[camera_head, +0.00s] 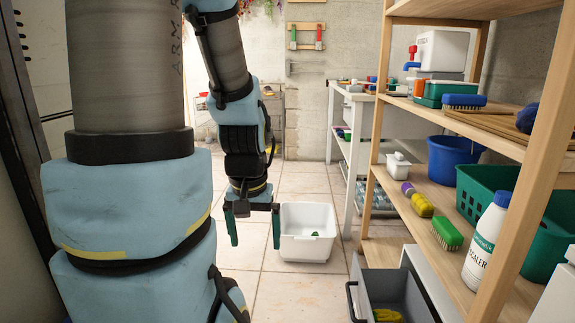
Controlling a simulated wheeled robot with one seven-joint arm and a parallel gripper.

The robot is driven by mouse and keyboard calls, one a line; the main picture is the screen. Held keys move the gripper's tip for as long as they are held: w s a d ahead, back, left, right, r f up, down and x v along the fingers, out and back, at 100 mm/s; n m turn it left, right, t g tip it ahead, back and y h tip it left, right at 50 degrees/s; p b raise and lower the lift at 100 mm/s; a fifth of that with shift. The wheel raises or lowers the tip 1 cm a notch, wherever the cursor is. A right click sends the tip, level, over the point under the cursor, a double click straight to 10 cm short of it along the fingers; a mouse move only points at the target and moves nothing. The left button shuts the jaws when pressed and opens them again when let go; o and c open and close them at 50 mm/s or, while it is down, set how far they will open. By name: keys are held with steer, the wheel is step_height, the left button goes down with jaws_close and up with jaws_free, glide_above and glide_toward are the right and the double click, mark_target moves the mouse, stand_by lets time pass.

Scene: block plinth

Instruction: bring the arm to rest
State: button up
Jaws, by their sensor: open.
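My gripper (254,227) hangs down at the end of my arm, left of the picture's middle. Its two green-tipped fingers are spread apart and nothing is between them. A white bin (307,245) shows just right of the gripper. A small green item (314,234) lies inside the bin. I cannot tell how far the fingers are from the bin.
A wooden shelf unit (545,165) on the right holds brushes, bottles, a blue bucket (452,160) and a green basket (487,195). An open grey drawer (388,290) juts out at the lower right. A white workbench (350,100) stands behind. Tiled floor (300,290) is clear in front of the bin.

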step_height(320, 180, up, 27)
steer(key=p, duration=2.5)
steer(key=shift+r, duration=0.15)
steer(key=shift+c, duration=0.3)
